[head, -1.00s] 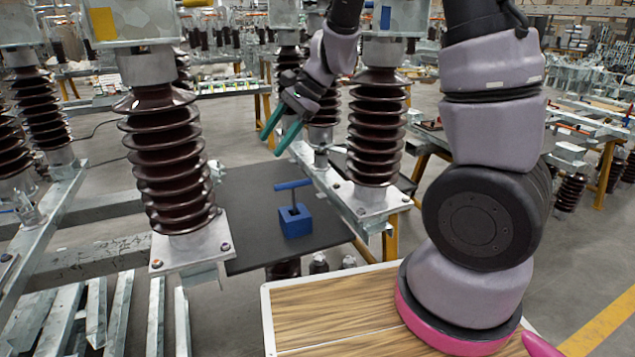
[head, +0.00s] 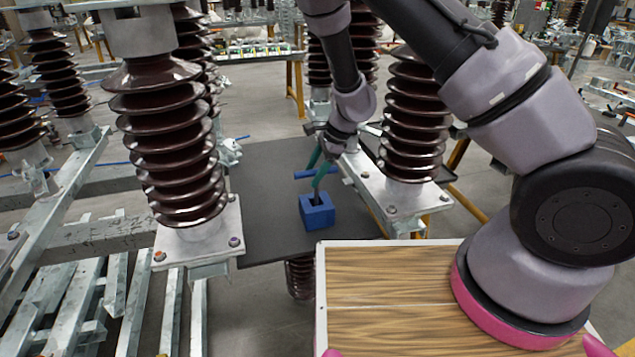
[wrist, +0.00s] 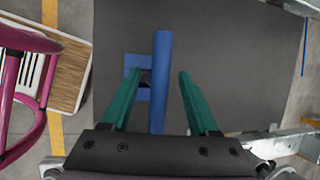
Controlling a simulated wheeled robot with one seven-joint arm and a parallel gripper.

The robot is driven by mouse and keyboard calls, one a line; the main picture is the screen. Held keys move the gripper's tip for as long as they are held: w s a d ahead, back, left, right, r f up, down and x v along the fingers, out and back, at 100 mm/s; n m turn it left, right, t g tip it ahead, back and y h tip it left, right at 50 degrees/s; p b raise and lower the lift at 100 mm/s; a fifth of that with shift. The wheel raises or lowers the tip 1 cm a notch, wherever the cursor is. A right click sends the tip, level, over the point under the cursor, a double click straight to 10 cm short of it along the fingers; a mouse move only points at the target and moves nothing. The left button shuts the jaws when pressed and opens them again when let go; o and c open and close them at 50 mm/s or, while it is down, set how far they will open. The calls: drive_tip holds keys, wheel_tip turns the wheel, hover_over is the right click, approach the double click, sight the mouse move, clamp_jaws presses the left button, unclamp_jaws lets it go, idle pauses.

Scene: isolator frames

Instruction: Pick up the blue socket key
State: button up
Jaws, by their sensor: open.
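The blue socket key stands in a blue block (head: 320,216) on a dark grey board, its crossbar handle (head: 303,174) lying level above the block. My gripper (head: 317,182) is at the handle, its green fingers pointing down and partly covering the bar and shaft in the head view. In the wrist view my gripper (wrist: 164,78) is open, with the key's handle (wrist: 161,55) running lengthwise between the two fingers, a gap showing on the right side. The block (wrist: 133,62) shows behind the handle, to its left. The shaft is mostly hidden there.
The dark board (head: 268,190) has bare room around the block. Tall brown ribbed insulators (head: 165,130) (head: 411,120) rise on both sides of it on metal plates. A wood-topped surface (head: 390,290) with a pale edge lies in front.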

sight(316, 195)
drive_tip(key=x, duration=0.3)
drive_tip(key=shift+a+f, duration=0.1)
drive_tip(key=shift+f, duration=0.15)
clamp_jaws()
drive_tip(key=shift+r, duration=0.15)
